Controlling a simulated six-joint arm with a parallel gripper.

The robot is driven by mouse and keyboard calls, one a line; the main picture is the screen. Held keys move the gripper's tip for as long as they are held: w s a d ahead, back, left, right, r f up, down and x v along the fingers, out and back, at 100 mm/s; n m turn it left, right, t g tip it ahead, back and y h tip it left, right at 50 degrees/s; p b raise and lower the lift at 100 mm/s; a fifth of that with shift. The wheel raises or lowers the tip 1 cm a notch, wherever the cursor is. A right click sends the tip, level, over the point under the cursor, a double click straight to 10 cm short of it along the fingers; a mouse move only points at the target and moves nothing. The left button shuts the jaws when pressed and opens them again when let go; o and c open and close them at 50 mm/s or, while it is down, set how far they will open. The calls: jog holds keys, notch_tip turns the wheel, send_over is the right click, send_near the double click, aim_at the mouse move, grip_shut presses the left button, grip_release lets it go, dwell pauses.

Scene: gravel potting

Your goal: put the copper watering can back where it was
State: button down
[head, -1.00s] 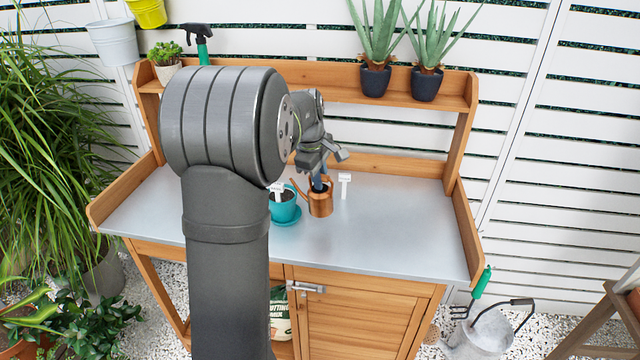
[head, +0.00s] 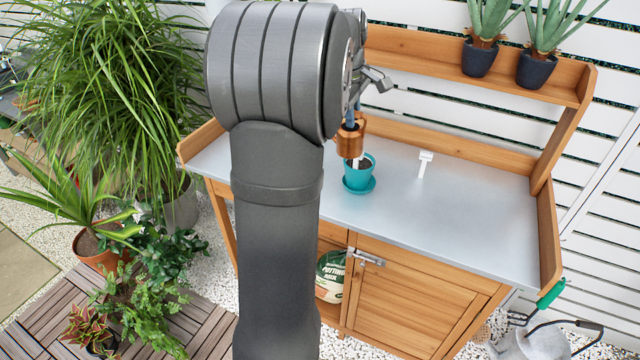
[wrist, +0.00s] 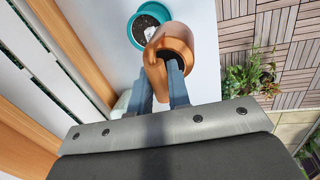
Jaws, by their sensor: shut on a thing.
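The copper watering can (head: 350,142) is in my gripper (head: 353,118). In the wrist view the can (wrist: 182,38) sits between the two fingers of my gripper (wrist: 164,85), its open top showing. My gripper is shut on it. In the head view the can shows just above and behind the teal pot, partly hidden by my arm; it looks raised off the bench. The teal pot (head: 359,179) stands on its saucer (head: 366,190) with dark soil and a white label in it. It also shows beside the can in the wrist view (wrist: 136,46).
The grey bench top (head: 450,215) is clear to the right except for a white T-shaped label (head: 424,163). Two dark pots with aloes (head: 479,58) stand on the upper shelf. A wooden rim (head: 548,230) closes the right side. Tall grassy plants (head: 110,90) stand at the left.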

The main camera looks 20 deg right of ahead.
jog(key=w+a+f, duration=0.6)
jog(key=w, duration=0.2)
jog(key=s+a+x, duration=0.1)
jog(key=x, duration=0.9)
jog(key=shift+a+f+n, duration=0.15)
jog(key=shift+f+n, duration=0.2)
jog(key=shift+n, duration=0.05)
jog(key=shift+f, duration=0.1)
jog(key=c, duration=1.4)
grip_release()
jog(key=shift+o, duration=0.2)
jog(key=v, duration=1.2)
jog(key=shift+s, duration=0.2)
jog(key=shift+d, duration=0.2)
